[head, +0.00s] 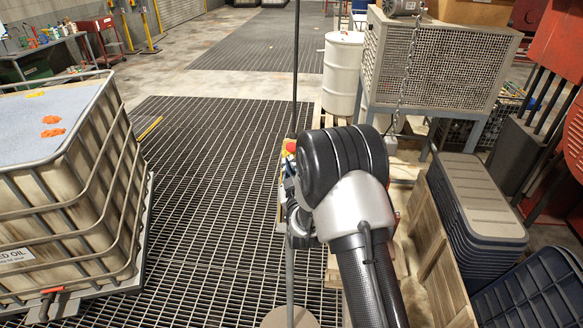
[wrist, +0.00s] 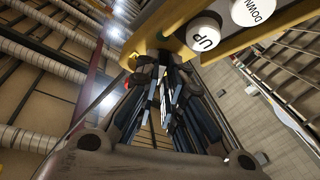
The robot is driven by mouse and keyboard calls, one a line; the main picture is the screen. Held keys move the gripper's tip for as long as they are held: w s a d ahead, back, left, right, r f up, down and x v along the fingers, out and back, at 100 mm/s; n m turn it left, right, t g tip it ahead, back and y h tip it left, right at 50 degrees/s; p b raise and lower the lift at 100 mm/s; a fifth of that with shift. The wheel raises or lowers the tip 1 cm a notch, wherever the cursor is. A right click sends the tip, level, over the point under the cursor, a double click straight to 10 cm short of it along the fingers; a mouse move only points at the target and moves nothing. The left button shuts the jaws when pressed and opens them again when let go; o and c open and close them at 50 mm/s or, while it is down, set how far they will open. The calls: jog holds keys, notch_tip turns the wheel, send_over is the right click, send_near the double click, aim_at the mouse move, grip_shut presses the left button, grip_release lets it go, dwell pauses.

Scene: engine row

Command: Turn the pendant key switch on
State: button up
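The yellow pendant (wrist: 240,42) crosses the top of the wrist view at a slant, with a white UP button (wrist: 204,37) and a white DOWN button (wrist: 252,9). In the head view, my arm hides most of the pendant; a red button (head: 290,146) on a bit of yellow shows beside the arm's dark joint. My gripper (wrist: 168,62) points at the pendant, its dark fingertips close to or against the yellow edge left of UP. The fingers lie near each other with pale slivers between them. I cannot make out the key switch, or whether anything is gripped.
A dark cable or pole (head: 296,70) rises above the pendant. A caged oil tote (head: 75,190) stands left on the grating. At right are a white drum (head: 342,75), a mesh-sided box (head: 437,62), stacked grey bins (head: 475,205) and a hanging chain (head: 406,75). The grating (head: 215,180) between is clear.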

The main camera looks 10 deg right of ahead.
grip_shut()
jog(key=shift+m+b, duration=0.3)
jog(key=shift+b, duration=0.2)
jog(key=m+h+b, duration=0.1)
jog(key=b, duration=0.1)
jog(key=m+h+b, duration=0.1)
jog(key=m+b, duration=0.1)
jog(key=b, duration=0.1)
jog(key=shift+a+f, duration=0.2)
jog(key=shift+f, duration=0.15)
jog(key=m+h+b, duration=0.1)
jog(key=m+b, duration=0.1)
jog(key=m+h+b, duration=0.1)
jog(key=m+b, duration=0.1)
jog(key=m+h+b, duration=0.1)
jog(key=m+b, duration=0.1)
jog(key=shift+w+a+r+g+b, duration=0.1)
jog(key=shift+a+g+b, duration=0.15)
jog(key=shift+g+b, duration=0.05)
jog(key=m+h, duration=0.1)
jog(key=m, duration=0.1)
jog(key=m+g+h+b, duration=0.1)
jog(key=m, duration=0.1)
jog(key=m+g+h+b, duration=0.1)
jog(key=m, duration=0.1)
jog(key=shift+w+a+r+m, duration=0.1)
jog(key=shift+a+r+m, duration=0.1)
jog(key=shift+r+m, duration=0.1)
jog(key=o, duration=0.6)
grip_release()
